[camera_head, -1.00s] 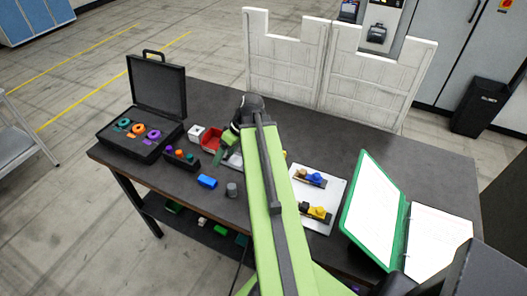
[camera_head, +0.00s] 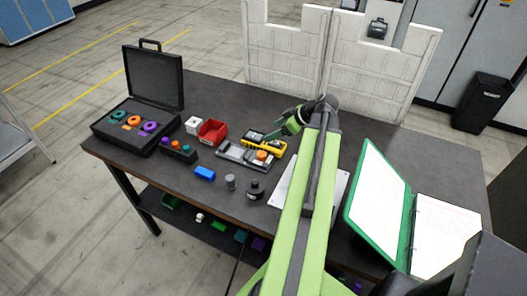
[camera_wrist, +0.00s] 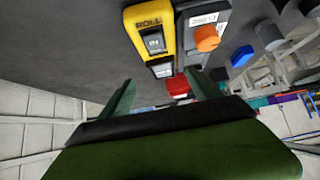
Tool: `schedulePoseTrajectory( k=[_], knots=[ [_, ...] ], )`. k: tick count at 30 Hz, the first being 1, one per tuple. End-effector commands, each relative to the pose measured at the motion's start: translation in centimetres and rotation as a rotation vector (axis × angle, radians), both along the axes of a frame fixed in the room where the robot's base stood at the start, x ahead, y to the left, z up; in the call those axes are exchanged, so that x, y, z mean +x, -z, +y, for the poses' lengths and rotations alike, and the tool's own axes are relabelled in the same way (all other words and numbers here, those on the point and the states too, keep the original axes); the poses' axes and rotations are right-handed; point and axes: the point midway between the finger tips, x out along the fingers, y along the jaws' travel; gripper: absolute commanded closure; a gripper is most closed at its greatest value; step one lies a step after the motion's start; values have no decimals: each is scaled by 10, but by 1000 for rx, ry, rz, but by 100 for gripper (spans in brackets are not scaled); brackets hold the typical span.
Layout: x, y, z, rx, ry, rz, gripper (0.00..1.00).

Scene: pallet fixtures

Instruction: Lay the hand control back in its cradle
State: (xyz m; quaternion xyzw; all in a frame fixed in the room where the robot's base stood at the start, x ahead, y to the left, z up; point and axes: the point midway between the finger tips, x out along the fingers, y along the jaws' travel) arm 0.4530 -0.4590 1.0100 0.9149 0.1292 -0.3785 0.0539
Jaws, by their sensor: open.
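My gripper (camera_head: 287,131) is open and empty, at the yellow device's back right side. In the wrist view my open fingers (camera_wrist: 160,78) point toward the device.
A red bin (camera_head: 212,132) and white cube (camera_head: 193,126) stand to the left. A blue block (camera_head: 204,173) and grey and black cylinders (camera_head: 255,190) are in front. A green binder (camera_head: 376,200) lies open at right. White panels (camera_head: 290,50) stand behind.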

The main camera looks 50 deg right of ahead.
Motion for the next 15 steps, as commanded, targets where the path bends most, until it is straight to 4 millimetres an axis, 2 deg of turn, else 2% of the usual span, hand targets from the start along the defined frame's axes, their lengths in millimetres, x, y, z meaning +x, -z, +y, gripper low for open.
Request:
schedulePoseTrajectory(
  k=[1,3,11,15],
  knots=[
    [9,17,3,1,-4,0,27],
    [17,24,5,0,-1,0,27],
    [27,27,8,1,0,0,27],
    [34,37,11,1,-1,1,27]
  ],
)
